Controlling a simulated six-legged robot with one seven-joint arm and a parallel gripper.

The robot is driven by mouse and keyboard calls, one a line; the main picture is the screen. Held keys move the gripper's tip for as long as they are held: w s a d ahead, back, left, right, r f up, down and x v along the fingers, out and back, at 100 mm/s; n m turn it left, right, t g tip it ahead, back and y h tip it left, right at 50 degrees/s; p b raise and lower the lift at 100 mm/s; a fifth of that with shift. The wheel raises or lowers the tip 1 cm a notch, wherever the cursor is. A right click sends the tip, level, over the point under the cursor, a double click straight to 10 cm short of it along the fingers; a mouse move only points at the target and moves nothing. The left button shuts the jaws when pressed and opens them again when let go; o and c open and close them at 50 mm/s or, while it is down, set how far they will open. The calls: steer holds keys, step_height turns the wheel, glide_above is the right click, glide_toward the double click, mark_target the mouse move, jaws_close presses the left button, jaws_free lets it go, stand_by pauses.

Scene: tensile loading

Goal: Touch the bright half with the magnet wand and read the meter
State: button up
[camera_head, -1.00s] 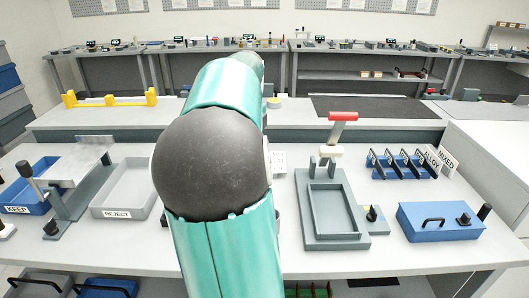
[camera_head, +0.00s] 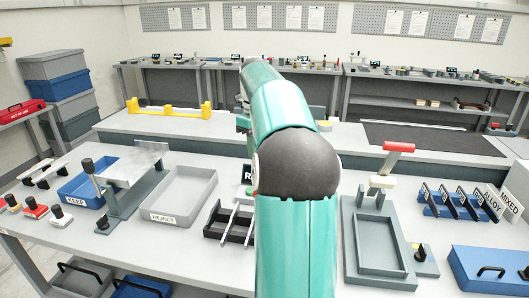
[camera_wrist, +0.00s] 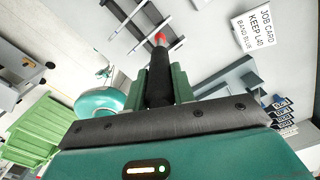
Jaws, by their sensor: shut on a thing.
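My gripper (camera_wrist: 161,82) is shut on a dark wand (camera_wrist: 159,90) with a red tip (camera_wrist: 160,38), between its two green fingers in the wrist view. In the head view my arm hides the gripper and wand. Silver bars (camera_wrist: 128,19) show just beyond the wand tip in the wrist view; contact cannot be told. In the head view a black rack (camera_head: 213,233) with light bars (camera_head: 234,220) stands left of my arm. Which half is bright is not clear.
A grey REJECT tray (camera_head: 182,197) and blue KEEP tray (camera_head: 90,187) stand left, with a lever fixture (camera_head: 122,190) between. A grey fixture with a red handle (camera_head: 398,147) stands right. A job card (camera_wrist: 268,28) shows in the wrist view.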

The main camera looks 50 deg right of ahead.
steer(key=shift+w, duration=0.15)
steer(key=shift+f, duration=3.4)
steer(key=shift+r, duration=0.1)
steer(key=shift+r, duration=3.45)
steer(key=shift+a, duration=0.1)
